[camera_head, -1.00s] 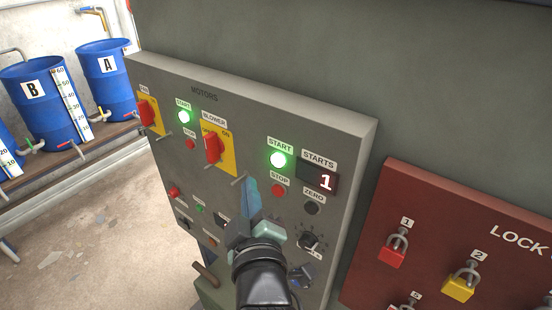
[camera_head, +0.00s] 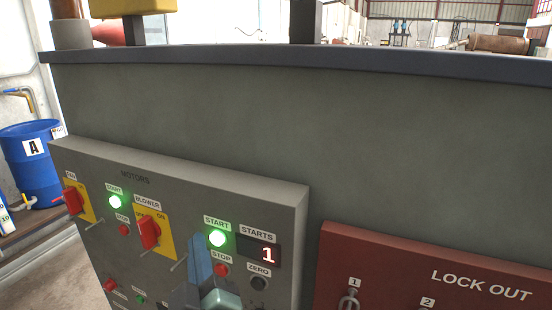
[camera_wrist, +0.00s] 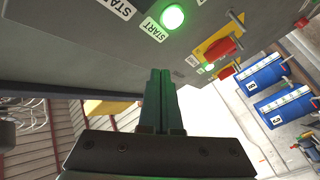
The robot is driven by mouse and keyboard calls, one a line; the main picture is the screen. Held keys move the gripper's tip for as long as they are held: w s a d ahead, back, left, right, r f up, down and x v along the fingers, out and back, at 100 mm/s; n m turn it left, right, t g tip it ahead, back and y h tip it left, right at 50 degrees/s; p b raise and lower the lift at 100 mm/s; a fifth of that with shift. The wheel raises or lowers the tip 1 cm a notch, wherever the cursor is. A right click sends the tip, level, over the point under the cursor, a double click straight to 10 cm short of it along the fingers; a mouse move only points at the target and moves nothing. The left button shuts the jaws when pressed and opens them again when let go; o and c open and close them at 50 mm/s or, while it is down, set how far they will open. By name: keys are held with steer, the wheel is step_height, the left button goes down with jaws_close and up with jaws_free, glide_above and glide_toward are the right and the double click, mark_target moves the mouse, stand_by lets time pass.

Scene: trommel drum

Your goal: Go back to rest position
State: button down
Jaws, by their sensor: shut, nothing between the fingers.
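My gripper (camera_wrist: 160,100) is shut and empty, its two fingers side by side in the wrist view. In the head view my gripper (camera_head: 202,265) shows at the bottom, in front of the motors panel (camera_head: 290,215). Its fingers overlap the area left of the red stop button (camera_head: 221,270), just below the lit green start button (camera_head: 217,239). I cannot tell whether it touches the panel. The starts display (camera_head: 262,255) reads 1. A second start button (camera_head: 115,202) is also lit green at the left.
A red lock-out board (camera_head: 400,265) with padlocks stands to the right of the panel. Red rotary switches (camera_head: 148,232) stick out on yellow plates. A grey wall (camera_head: 300,120) rises behind the panel. A blue barrel (camera_head: 32,165) stands at the far left.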

steer(key=s+d+r+m+t+h+b, duration=0.1)
steer(key=s+d+r+m+t+h, duration=0.1)
steer(key=r, duration=0.7)
steer(key=s+d+r+m+t+h+b, duration=0.1)
steer(key=s+d+r+m+t, duration=0.3)
steer(key=r, duration=0.5)
steer(key=s+d+r+m+t+h+b, duration=0.1)
steer(key=s+d+r+m+t+h, duration=0.3)
steer(key=d+r+m, duration=0.3)
step_height(320, 180, up, 2)
steer(key=shift+s+d+r+b, duration=0.15)
steer(key=shift+s+d+b, duration=0.25)
steer(key=shift+s, duration=0.1)
